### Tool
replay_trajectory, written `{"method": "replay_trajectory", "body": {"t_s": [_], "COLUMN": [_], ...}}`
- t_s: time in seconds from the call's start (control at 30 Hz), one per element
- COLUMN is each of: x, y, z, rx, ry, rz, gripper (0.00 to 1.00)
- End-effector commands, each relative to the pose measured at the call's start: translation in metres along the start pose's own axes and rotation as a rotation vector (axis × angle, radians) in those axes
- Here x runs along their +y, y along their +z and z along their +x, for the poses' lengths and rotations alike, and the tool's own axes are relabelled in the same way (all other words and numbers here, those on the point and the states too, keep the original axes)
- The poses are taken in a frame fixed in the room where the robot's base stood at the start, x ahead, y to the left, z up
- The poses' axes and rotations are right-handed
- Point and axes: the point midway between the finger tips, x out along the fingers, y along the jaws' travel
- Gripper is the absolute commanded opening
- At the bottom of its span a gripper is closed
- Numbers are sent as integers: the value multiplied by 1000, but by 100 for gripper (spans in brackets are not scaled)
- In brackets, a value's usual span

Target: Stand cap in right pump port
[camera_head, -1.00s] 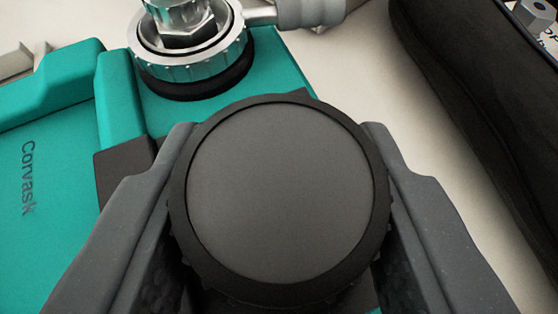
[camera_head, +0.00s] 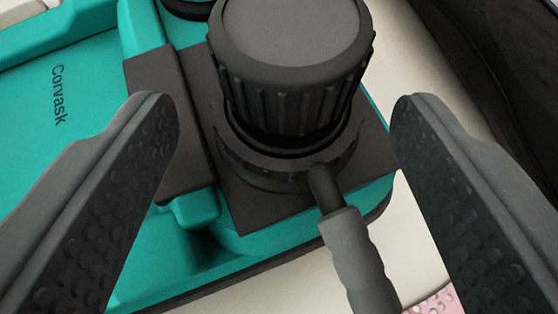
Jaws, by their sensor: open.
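The cap (camera_head: 290,75) is a dark grey ribbed knob with a smooth flat top. It stands upright on the black ring-shaped port (camera_head: 262,172) at the right end of the teal pump body (camera_head: 205,250). Its lower edge sits at the port's ring, and how deep it is seated is hard to tell. My gripper (camera_head: 280,115) is open and empty. Its two dimpled fingers are wide apart, one on each side of the cap and nearer the camera, touching nothing.
A grey hose or handle (camera_head: 355,255) runs from the port toward the bottom of the picture, between my fingers. A black case or bag (camera_head: 490,70) lies at the upper right. A pink patterned item (camera_head: 440,301) shows at the lower right edge. Pale table shows between them.

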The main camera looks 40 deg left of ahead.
Motion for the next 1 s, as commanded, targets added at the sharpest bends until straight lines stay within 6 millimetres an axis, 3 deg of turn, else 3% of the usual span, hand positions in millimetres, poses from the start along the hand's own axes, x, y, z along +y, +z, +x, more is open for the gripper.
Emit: {"method": "replay_trajectory", "body": {"t_s": [0.5, 0.87, 1.0], "x": [1, 0, 17], "y": [1, 3, -18], "z": [-86, -104, -109], "rx": [-2, -6, 1], "ry": [3, 2, 56], "rz": [0, 1, -29], "gripper": [64, 64, 64]}}
